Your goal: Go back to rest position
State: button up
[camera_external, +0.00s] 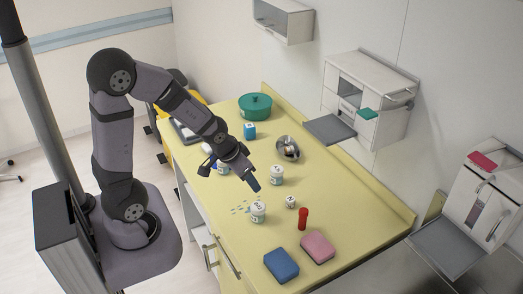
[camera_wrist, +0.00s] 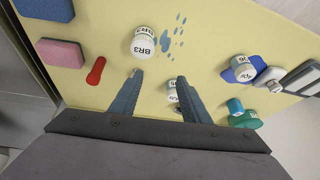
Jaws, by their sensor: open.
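My gripper (camera_external: 253,184) is held above the yellow table (camera_external: 335,215), near its middle. In the wrist view my gripper (camera_wrist: 157,78) has its two fingers spread apart with nothing between the tips. A white jar marked BR3 (camera_wrist: 144,42) stands on the table beyond the fingertips. It also shows in the external view (camera_external: 258,212), just below the gripper. Another jar (camera_external: 276,175) stands right of the gripper; in the wrist view a jar partly hidden by the right finger (camera_wrist: 172,92) shows.
A red cylinder (camera_external: 303,218), a blue block (camera_external: 281,265) and a pink block (camera_external: 318,246) are at the near end. A metal bowl (camera_external: 288,149), a blue box (camera_external: 249,131) and a green pot (camera_external: 255,106) are farther back. Wall cabinets (camera_external: 365,95) line the right.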

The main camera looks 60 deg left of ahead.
jog(key=s+d+r+g+p, duration=0.2)
jog(key=s+d+r, duration=0.1)
jog(key=s, duration=0.3)
jog(key=s+d+r+m+g+h+p, duration=0.1)
jog(key=s+d+r+g+p, duration=0.1)
jog(key=s+d, duration=0.3)
jog(key=shift+s+r+g+p, duration=0.4)
jog(key=shift+s+r, duration=0.4)
jog(key=shift+s, duration=0.25)
